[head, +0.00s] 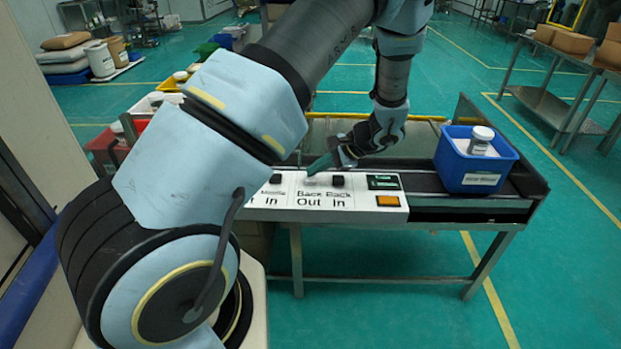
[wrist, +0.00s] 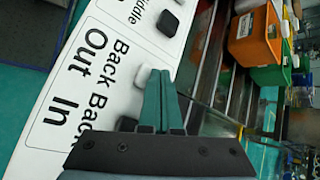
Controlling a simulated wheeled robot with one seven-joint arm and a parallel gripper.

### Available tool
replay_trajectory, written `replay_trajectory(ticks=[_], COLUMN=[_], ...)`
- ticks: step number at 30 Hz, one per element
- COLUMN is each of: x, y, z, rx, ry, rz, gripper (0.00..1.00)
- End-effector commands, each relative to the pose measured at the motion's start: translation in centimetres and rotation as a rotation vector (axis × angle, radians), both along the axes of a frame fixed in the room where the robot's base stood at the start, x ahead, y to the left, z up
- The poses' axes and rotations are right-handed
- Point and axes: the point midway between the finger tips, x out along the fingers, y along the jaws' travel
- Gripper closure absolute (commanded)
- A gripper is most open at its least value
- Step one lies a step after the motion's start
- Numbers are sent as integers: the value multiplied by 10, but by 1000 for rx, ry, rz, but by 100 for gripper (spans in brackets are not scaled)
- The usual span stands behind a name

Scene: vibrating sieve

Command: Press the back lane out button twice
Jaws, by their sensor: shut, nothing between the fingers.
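The white control panel (head: 350,200) has a row of buttons above printed labels. The pale back lane out button (head: 312,181) is above the "Back Out" label. In the wrist view this button (wrist: 141,75) shows beside the green fingers and is partly hidden by them. My gripper (head: 309,171) is shut and empty, its fingertips right at this button. In the wrist view the gripper (wrist: 158,73) has its two fingers together. I cannot tell whether the tips touch the button. The dark "Back In" button (head: 337,181) is just to the right.
A dark "Middle In" button (head: 276,179) is to the left on the panel. A small display (head: 382,182) and an orange square (head: 388,201) are at its right end. A blue bin (head: 470,165) with a white-lidded jar (head: 481,140) stands right of the panel.

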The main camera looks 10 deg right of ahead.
Motion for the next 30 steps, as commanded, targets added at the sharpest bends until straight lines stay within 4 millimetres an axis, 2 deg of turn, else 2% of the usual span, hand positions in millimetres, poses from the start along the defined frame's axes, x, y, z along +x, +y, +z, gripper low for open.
replay_trajectory(ticks=[21,30], x=[0,0], y=[0,0], z=[-5,6], rx=[-1,-1], ry=[0,-1], rz=[-1,0], gripper=[100,100])
